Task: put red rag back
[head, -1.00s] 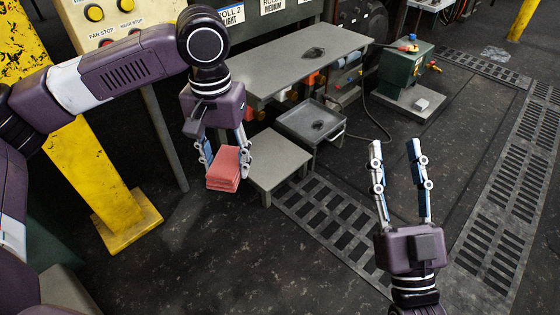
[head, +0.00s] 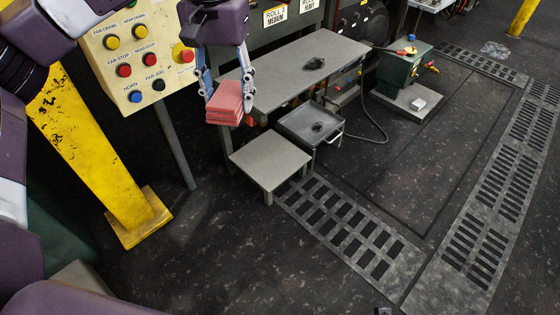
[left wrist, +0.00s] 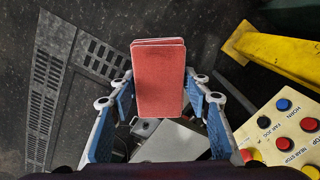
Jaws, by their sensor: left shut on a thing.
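The red rag (head: 223,101), a folded stack of layers, is held up off the floor in the head view. My left gripper (head: 228,98) is shut on it, with one finger on each side. In the left wrist view the rag (left wrist: 158,82) sits between the blue finger pads, its flat face toward the camera. My right gripper is not in view.
A button panel (head: 140,50) on a post stands left of the rag, near a yellow column (head: 92,140). A grey tray (head: 306,120) with a dark item lies beyond the stool. A green machine (head: 402,68) stands right. The floor in front is clear.

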